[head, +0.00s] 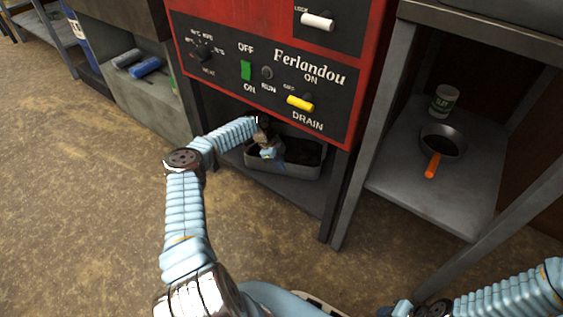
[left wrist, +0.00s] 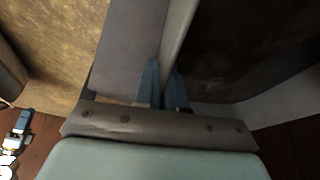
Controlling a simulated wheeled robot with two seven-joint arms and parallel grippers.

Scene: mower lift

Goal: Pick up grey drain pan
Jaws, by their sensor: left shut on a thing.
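The grey drain pan (head: 291,170) is a shallow open tray on the low shelf under the red machine in the head view. My left gripper (head: 268,153) reaches in under the machine and is at the pan's left part. In the left wrist view, the left gripper's blue fingers (left wrist: 164,88) are on both sides of the pan's thin wall (left wrist: 179,32), shut on it. The pan's dark inside shows to the right of the wall. The machine hides part of the pan's far side. My right arm shows at the lower right, but its gripper is out of view.
A right-hand shelf (head: 440,205) holds a cup (head: 443,100) and a pan with an orange handle (head: 432,165). The floor in front is clear.

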